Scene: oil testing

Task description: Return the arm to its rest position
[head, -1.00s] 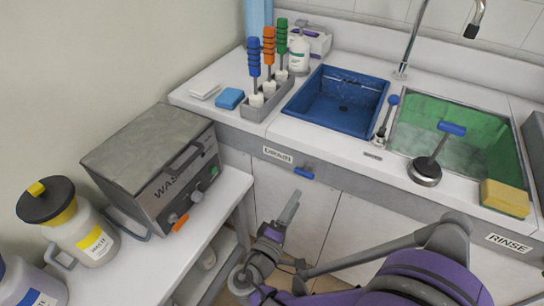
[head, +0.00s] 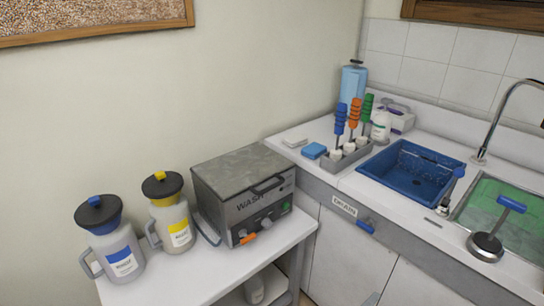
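The rest of that arm is out of the picture, and I cannot tell if the gripper is open or shut. Nothing is seen held at the tip. My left gripper is not in view.
A grey wash machine (head: 245,192) stands on a white side table (head: 200,283) with a blue-lidded jug (head: 112,250) and a yellow-lidded jug (head: 170,220). At right are a blue drain basin (head: 410,172), a green rinse basin (head: 515,215) and a blue-handled tool (head: 486,244).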

